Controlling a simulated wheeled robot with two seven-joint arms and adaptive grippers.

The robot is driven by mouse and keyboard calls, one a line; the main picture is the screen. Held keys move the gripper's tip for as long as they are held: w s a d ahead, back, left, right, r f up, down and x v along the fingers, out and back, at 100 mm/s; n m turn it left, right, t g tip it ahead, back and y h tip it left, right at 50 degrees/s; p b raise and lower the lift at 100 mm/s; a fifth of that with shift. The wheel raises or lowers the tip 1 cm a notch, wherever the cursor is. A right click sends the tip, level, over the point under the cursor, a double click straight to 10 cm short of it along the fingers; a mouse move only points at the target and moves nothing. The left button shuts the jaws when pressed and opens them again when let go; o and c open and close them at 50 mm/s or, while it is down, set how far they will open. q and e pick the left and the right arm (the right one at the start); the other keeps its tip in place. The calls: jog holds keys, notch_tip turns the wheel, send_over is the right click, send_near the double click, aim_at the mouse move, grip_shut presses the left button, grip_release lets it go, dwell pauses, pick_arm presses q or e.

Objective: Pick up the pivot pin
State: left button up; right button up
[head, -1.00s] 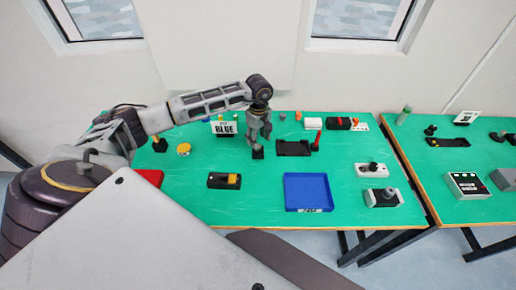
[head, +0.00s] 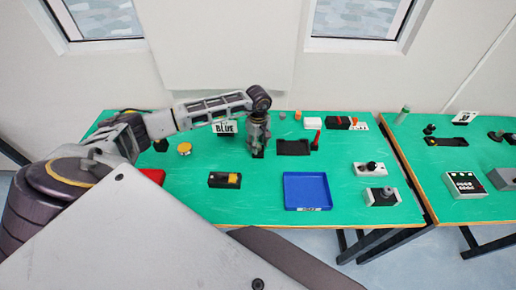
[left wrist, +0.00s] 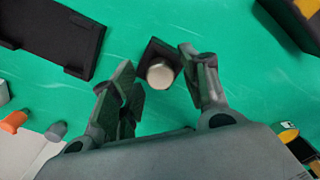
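A pale metal cylinder, which looks like the pivot pin (left wrist: 160,73), stands in a small square black holder (left wrist: 153,49) in the left wrist view. My left gripper (left wrist: 157,66) is open, with one finger on each side of the pin and green table showing in the gaps. In the head view my left gripper (head: 258,143) points down over the holder (head: 257,155) and hides the pin. Whether a finger touches the pin cannot be told. My right gripper is not in view.
A black tray (head: 293,152) with a red upright piece (head: 316,140) lies just right of the gripper. A blue tray (head: 306,190) and a black box with a yellow part (head: 224,180) lie nearer.

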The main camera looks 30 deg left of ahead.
aim_at(258, 146)
pick_arm(q)
jog(key=c, duration=0.9)
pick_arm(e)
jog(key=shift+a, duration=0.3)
pick_arm(q)
jog(key=shift+o, duration=0.2)
notch_tip(258, 146, up, 10)
jog(key=b, duration=0.2)
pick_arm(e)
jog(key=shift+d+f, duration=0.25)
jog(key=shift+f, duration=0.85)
pick_arm(q)
jog(key=shift+s, duration=0.1)
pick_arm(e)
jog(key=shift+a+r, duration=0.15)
